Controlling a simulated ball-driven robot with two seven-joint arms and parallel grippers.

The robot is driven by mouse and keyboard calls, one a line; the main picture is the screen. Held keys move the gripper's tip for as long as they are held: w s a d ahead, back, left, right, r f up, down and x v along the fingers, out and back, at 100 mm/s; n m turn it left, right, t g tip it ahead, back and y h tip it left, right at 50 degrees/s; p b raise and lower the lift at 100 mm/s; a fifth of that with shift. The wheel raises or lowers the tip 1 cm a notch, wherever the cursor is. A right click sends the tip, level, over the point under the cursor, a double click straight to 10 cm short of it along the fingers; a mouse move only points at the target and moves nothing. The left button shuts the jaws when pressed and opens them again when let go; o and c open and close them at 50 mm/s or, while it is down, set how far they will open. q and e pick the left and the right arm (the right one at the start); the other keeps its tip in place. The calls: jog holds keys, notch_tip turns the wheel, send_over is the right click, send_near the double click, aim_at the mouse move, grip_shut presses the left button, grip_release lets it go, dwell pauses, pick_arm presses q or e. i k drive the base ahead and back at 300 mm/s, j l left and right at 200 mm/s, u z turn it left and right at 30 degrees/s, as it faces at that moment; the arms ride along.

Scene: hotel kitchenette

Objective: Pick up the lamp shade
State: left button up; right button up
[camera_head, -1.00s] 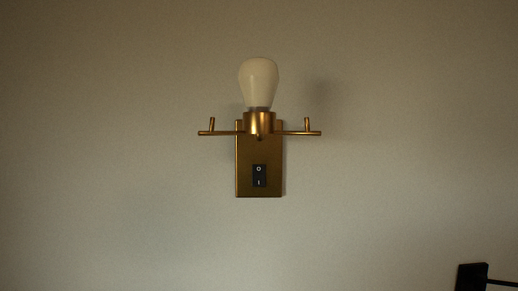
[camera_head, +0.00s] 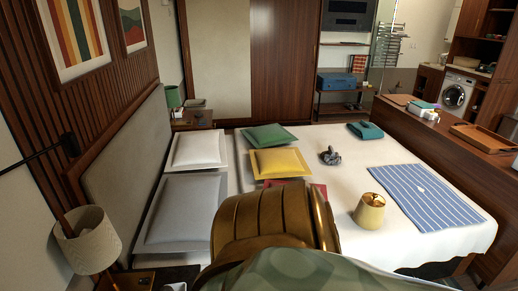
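A small gold, round, cup-like piece (camera_head: 369,213) stands on the white bed (camera_head: 350,240), near its front right, beside a striped cloth. It looks like a loose lamp shade, but I cannot be sure. A lamp with a pale fabric shade (camera_head: 88,242) stands at the lower left, the shade slightly tilted. A green shade (camera_head: 173,97) shows at the far bedside. Neither of my grippers is in view.
Grey, white, green and yellow cushions (camera_head: 282,162) lie on the bed with a small dark object (camera_head: 330,156). The blue striped cloth (camera_head: 425,198) covers its right side. A wooden counter (camera_head: 440,130) runs along the right. A large brown-gold shape fills the bottom middle.

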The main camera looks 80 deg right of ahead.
aim_at(368, 215)
jog(key=l+z, duration=0.1)
jog(key=z, duration=0.9)
jog(key=l+z, duration=0.15)
jog(key=z, duration=0.35)
jog(key=l+z, duration=0.1)
jog(key=z, duration=0.9)
jog(key=i, duration=0.05)
